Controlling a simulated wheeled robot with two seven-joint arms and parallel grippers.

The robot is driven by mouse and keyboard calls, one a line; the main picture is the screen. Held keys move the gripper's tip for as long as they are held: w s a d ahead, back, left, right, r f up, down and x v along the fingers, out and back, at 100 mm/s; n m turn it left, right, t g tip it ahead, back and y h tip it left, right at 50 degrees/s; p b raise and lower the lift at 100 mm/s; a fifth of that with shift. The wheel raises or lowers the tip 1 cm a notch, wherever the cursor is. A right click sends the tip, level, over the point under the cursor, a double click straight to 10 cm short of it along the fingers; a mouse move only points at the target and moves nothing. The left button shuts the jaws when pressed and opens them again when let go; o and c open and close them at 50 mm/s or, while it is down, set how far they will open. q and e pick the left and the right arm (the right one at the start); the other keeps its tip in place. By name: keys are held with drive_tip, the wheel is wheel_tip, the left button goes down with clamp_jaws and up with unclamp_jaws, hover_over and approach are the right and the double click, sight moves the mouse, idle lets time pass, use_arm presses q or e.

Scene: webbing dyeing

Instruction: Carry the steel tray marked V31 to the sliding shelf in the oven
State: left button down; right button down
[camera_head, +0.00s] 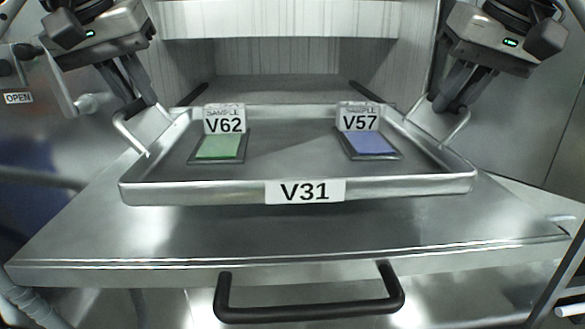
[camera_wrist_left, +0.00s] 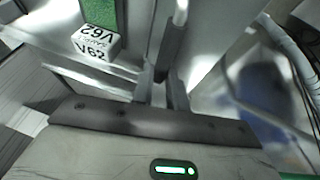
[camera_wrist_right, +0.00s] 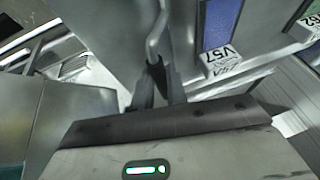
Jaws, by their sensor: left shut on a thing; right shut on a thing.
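The steel tray (camera_head: 285,170) marked V31 is level in the head view, over the steel sliding shelf (camera_head: 150,235) that is pulled out of the oven (camera_head: 280,60). Whether the tray touches the shelf is hard to tell. Sample V62 (camera_head: 218,147), green, lies at the tray's left and sample V57 (camera_head: 370,145), blue, at its right; they also show in the wrist views (camera_wrist_left: 95,42) (camera_wrist_right: 222,62). My left gripper (camera_head: 150,108) is shut on the tray's left wire handle (camera_head: 130,135). My right gripper (camera_head: 437,108) is shut on the right handle (camera_head: 458,130).
A black pull handle (camera_head: 308,312) is on the shelf's front edge. The oven opening has pale ribbed walls. A label reading OPEN (camera_head: 18,98) is on the steel panel at the left. Bare shelf surface lies in front of the tray.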

sight(141, 124)
use_arm(q)
drive_tip(key=shift+a, duration=0.1)
use_arm(e)
drive_tip(key=shift+d, duration=0.1)
